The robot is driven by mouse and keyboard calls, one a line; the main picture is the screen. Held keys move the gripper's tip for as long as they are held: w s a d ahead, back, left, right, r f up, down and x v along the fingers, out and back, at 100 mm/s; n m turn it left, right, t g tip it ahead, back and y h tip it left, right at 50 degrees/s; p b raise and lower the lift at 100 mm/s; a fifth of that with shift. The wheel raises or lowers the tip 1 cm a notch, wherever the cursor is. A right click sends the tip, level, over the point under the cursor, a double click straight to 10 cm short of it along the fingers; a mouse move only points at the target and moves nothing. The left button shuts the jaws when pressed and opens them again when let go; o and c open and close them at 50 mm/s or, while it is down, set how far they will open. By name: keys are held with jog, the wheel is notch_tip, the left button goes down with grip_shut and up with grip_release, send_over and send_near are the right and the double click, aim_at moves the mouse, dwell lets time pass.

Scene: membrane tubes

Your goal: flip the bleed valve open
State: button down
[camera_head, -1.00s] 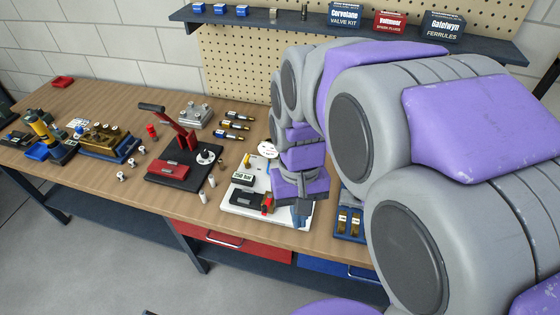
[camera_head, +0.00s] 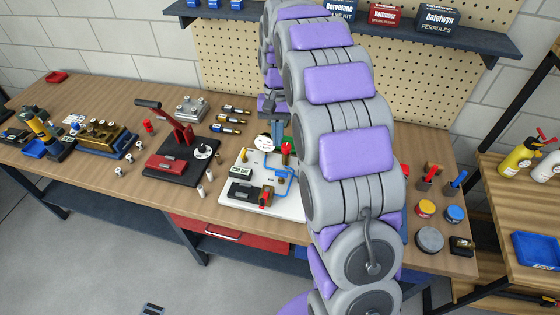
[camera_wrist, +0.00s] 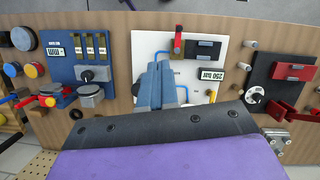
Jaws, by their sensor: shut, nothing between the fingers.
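A white board (camera_head: 284,207) on the bench carries blue tubing (camera_head: 284,178), a "250 bar" display (camera_head: 241,171) and a black block (camera_head: 240,190). A red-handled fitting (camera_head: 266,196) sits beside the block, and a brass fitting with a red top (camera_head: 287,150) stands near the back. I cannot tell for sure which of these is the bleed valve. My gripper (camera_head: 272,106) is above the board's back edge. In the wrist view its fingers (camera_wrist: 164,86) are together and empty, overlapping the white board (camera_wrist: 146,42). The red-handled fitting (camera_wrist: 179,42) appears beyond them. My arm hides the board's right side.
A red lever press (camera_head: 182,135) on a black base stands left of the board, with small white cylinders (camera_head: 206,183) between. A blue panel (camera_wrist: 64,66) lies on the board's other side. A shelf with boxes (camera_head: 437,20) and a pegboard (camera_head: 225,60) rise behind.

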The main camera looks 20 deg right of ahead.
jog(key=m+p, duration=0.1)
send_over(281, 177)
jog(key=w, duration=0.2)
notch_tip(281, 177, down, 6)
jog(key=w+d+f+m+y+p, duration=0.1)
jog(key=w+d+f, duration=0.2)
jog(key=f, duration=0.6)
jog(key=shift+w+d+f+m+g, duration=0.15)
jog(key=shift+w+f+m+g, duration=0.15)
jog(key=shift+w, duration=0.75)
jog(key=shift+b+x, duration=2.1)
jog(key=shift+x, duration=2.8)
jog(key=shift+s, duration=0.2)
